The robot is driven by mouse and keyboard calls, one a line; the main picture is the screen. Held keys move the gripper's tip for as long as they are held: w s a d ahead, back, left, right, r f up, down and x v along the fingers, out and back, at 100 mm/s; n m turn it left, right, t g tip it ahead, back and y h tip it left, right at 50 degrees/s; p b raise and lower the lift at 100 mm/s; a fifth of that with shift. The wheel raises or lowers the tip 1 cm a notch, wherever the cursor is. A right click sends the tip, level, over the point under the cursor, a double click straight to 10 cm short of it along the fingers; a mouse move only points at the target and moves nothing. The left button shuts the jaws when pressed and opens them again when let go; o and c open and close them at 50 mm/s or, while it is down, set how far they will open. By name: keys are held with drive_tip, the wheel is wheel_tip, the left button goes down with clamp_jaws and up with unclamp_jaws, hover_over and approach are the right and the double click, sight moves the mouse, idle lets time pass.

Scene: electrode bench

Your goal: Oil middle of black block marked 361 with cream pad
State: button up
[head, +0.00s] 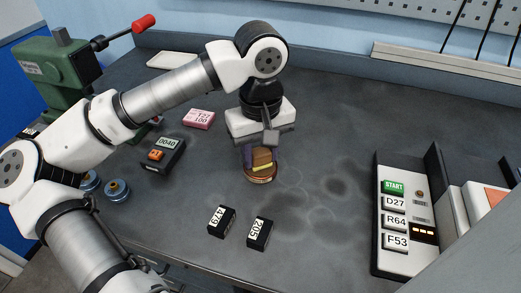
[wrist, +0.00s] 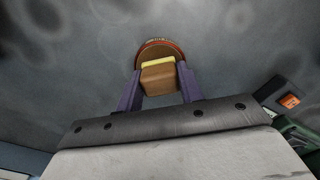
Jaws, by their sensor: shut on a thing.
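My gripper (head: 262,158) points down over the middle of the bench, its purple fingers shut on a brown block-shaped handle (wrist: 160,79). A pale yellow strip (wrist: 158,63) on the handle looks like the cream pad; it also shows in the head view (head: 263,167). The pad is at a round, red-rimmed tin (head: 260,180), which shows beyond the handle in the wrist view (wrist: 158,43). I cannot tell whether the pad touches the tin. Two small black blocks, marked 479 (head: 221,221) and 205 (head: 259,233), stand in front. I see no block marked 361.
A black device marked 0040 (head: 163,155) and a pink block (head: 198,119) are to the left, near blue round pieces (head: 117,191) and a green machine (head: 60,75). A control panel (head: 403,255) with START stands right. Bench between tin and panel is clear.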

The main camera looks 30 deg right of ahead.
sight(260, 151)
drive_tip(key=shift+r+p, duration=1.85)
drive_tip(key=shift+r, duration=1.6)
